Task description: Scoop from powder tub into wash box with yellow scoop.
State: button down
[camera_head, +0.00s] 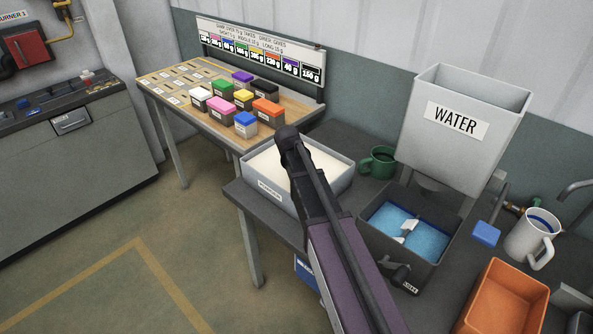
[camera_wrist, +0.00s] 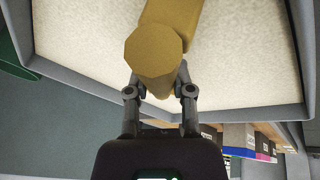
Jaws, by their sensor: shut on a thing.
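In the wrist view, my gripper (camera_wrist: 161,88) is shut on the yellow scoop (camera_wrist: 157,50) by its thick, faceted handle. The scoop is over the pale powder inside the grey-walled powder tub (camera_wrist: 90,88); whether its bowl touches the powder is hidden. In the head view, the powder tub (camera_head: 342,179) is a light grey box of cream powder on the dark bench. My arm covers its middle and hides the gripper and scoop there. The wash box (camera_head: 434,210), right of the tub, is dark, with blue contents and white pieces inside.
A large WATER container (camera_head: 470,145) stands behind the wash box. A green mug (camera_head: 378,163) is between tub and containers. Coloured boxes (camera_head: 240,100) sit on the wooden table behind.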

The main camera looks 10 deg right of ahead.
jog(key=shift+t, duration=0.4)
jog(key=shift+s+r+p, duration=0.15)
jog(key=shift+r+p, duration=3.4)
jog(key=shift+r, duration=0.45)
jog(key=shift+s, duration=0.1)
